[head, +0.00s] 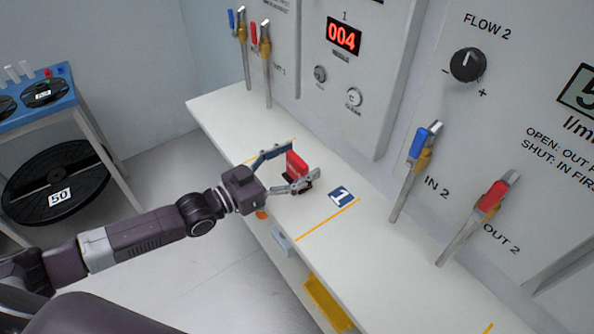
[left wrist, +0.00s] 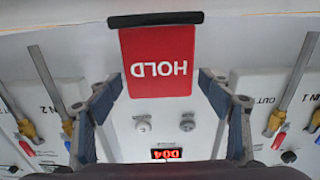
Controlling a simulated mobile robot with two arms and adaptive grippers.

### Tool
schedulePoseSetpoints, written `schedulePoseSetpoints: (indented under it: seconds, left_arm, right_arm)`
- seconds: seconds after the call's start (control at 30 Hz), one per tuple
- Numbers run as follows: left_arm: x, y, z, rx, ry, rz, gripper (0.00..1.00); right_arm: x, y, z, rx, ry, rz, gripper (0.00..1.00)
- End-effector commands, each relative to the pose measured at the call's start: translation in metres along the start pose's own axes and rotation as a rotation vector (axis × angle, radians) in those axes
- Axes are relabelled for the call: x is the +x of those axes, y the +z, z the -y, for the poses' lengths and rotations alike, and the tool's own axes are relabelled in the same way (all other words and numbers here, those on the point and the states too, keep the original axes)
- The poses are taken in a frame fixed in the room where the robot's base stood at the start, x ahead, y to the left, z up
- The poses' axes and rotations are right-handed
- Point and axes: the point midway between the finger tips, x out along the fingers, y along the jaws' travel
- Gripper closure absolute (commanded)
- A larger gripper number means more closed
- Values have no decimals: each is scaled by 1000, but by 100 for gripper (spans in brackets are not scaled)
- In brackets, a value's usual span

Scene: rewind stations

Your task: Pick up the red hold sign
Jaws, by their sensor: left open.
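In the left wrist view the sign (left wrist: 157,62) appears upside down, with white HOLD lettering and a black base strip. My left gripper (head: 291,166) is open, with one finger on each side of the sign. In the left wrist view the fingers of the left gripper (left wrist: 160,88) flank the lower part of the sign, with a gap visible on both sides. My right gripper is not in view.
The white shelf (head: 375,235) runs along the wall panels. Valve handles stand behind it, including a blue one (head: 418,142) and a red one (head: 491,196). A yellow bin (head: 326,302) sits below the shelf. A blue-topped table (head: 40,108) stands at left.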

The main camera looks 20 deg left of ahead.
Motion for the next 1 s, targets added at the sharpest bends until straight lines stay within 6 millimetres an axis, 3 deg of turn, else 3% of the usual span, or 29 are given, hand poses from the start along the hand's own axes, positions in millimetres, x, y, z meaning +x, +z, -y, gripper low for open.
schedulePoseSetpoints:
  seconds: [0.13, 0.57, 0.83, 1.0]
  left_arm:
    - [0, 0, 0, 0, 0, 0, 29]
    - [0, 0, 0, 0, 0, 0, 76]
    - [0, -2, 0, 0, 0, -2, 76]
    - [0, -14, 1, 0, -1, -3, 76]
  right_arm:
    - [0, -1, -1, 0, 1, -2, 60]
    - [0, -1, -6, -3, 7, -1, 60]
    - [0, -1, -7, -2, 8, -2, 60]
    - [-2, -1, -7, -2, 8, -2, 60]
